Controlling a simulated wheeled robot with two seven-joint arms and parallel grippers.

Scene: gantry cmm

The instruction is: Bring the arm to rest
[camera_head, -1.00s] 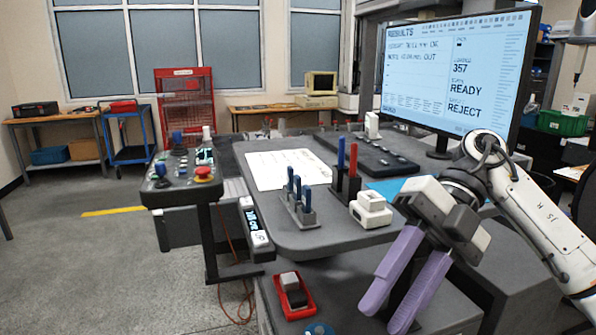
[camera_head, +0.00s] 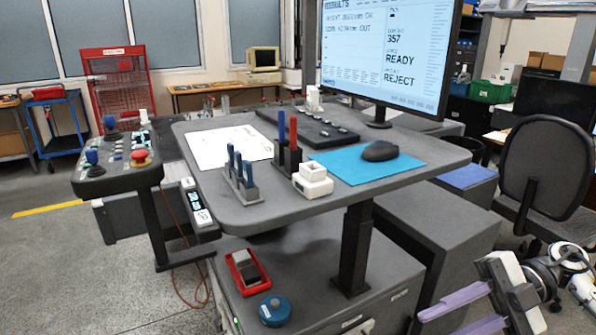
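My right gripper (camera_head: 464,313) is at the lower right of the head view, low beside the grey cabinet and well clear of the desk top. Its two purple fingers point left and stand apart with nothing visible between them. Part of the lower finger is cut off by the picture's bottom edge. My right arm (camera_head: 560,265) comes in from the right edge below the office chair. My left gripper is not in the picture.
The desk (camera_head: 330,195) holds a monitor (camera_head: 385,50), a blue mat (camera_head: 345,172) with a black mouse (camera_head: 380,151), and pen-like tools in stands. A red tray (camera_head: 245,273) and blue round object (camera_head: 275,311) lie below. An office chair (camera_head: 545,165) stands right.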

